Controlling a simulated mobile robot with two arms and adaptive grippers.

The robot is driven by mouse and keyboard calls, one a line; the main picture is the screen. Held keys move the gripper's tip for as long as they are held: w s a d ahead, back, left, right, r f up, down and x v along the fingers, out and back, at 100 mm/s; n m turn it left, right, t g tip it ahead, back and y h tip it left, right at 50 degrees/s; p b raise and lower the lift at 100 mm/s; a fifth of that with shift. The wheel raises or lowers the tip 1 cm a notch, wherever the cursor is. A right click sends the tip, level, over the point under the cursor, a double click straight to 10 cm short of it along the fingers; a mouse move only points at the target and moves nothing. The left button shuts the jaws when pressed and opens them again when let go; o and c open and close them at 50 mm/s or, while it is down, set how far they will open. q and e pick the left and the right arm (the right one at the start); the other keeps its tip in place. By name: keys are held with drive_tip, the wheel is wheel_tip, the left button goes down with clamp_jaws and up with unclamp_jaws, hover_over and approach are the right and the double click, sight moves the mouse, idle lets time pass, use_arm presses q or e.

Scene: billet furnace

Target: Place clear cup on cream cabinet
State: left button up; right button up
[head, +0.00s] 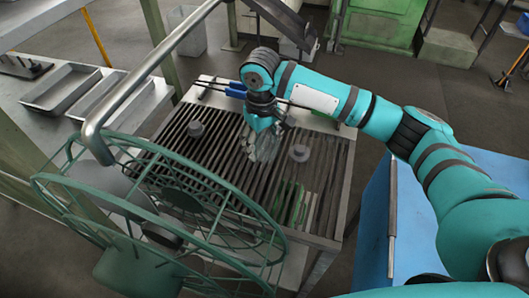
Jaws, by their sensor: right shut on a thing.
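My right gripper (266,130) reaches in from the right, points down and is shut on the clear cup (266,149). The cup is see-through and hard to outline against the dark bars of the slatted table (185,135). It is over the middle of these bars; I cannot tell whether it touches them. I cannot make out a cream cabinet for certain. My left gripper is not in view.
Metal trays (62,86) lie on the left bench. A blue surface (405,220) is at right.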

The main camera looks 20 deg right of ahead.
drive_tip(key=shift+s+d+f, duration=0.1)
drive_tip(key=shift+s, duration=0.7)
drive_tip(key=shift+f, duration=1.75)
drive_tip(key=shift+f+p, duration=0.1)
drive_tip(key=shift+p, duration=0.25)
drive_tip(key=o, duration=1.2)
